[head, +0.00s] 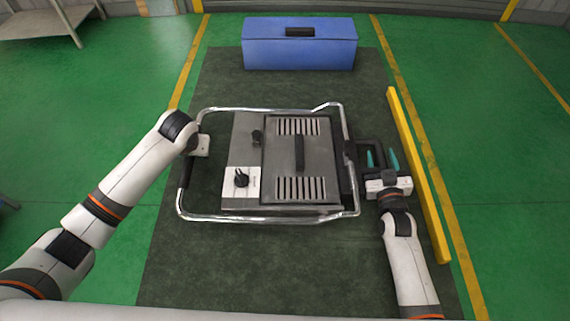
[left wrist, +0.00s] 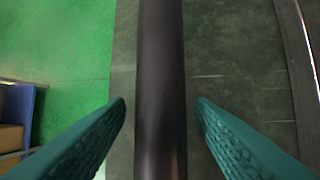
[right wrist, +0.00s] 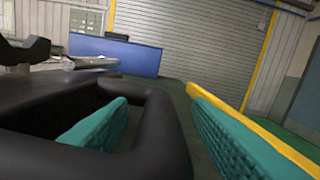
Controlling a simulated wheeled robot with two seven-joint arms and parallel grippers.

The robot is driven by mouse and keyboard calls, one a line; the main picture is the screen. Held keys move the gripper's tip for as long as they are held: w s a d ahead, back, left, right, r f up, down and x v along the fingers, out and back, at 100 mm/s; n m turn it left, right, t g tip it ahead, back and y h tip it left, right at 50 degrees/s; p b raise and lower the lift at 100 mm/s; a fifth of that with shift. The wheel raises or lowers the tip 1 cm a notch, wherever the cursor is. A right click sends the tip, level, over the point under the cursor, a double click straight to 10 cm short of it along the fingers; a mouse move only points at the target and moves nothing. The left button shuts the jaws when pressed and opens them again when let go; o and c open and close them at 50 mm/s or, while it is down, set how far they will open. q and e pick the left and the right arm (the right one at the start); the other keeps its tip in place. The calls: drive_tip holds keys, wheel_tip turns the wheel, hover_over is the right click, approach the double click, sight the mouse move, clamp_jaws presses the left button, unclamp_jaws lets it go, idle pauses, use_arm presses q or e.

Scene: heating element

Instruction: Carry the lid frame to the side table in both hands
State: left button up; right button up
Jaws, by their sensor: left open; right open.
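The lid frame (head: 270,218) is a chrome tube loop around a grey machine with a slotted lid (head: 280,155). A black grip (head: 184,174) is on its left side and a black loop handle (head: 372,142) on its right. In the left wrist view the dark bar (left wrist: 160,60) runs between the open fingers of my left gripper (left wrist: 160,105), with gaps on both sides; its fingers are hidden in the head view. My right gripper (head: 382,160) is open, one finger inside the black loop handle (right wrist: 165,130) and one outside it.
A metal table (head: 45,22) stands at the far left, possibly the side table. A blue box (head: 300,50) lies behind the machine. A yellow bar (head: 418,175) runs along the floor right of my right gripper.

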drive_tip(key=shift+s, duration=0.15)
use_arm(q)
drive_tip(key=v, duration=1.2)
use_arm(e)
drive_tip(key=s, duration=1.2)
drive_tip(key=shift+d, duration=0.3)
use_arm(q)
drive_tip(key=shift+s+f, duration=0.1)
drive_tip(key=shift+s, duration=0.05)
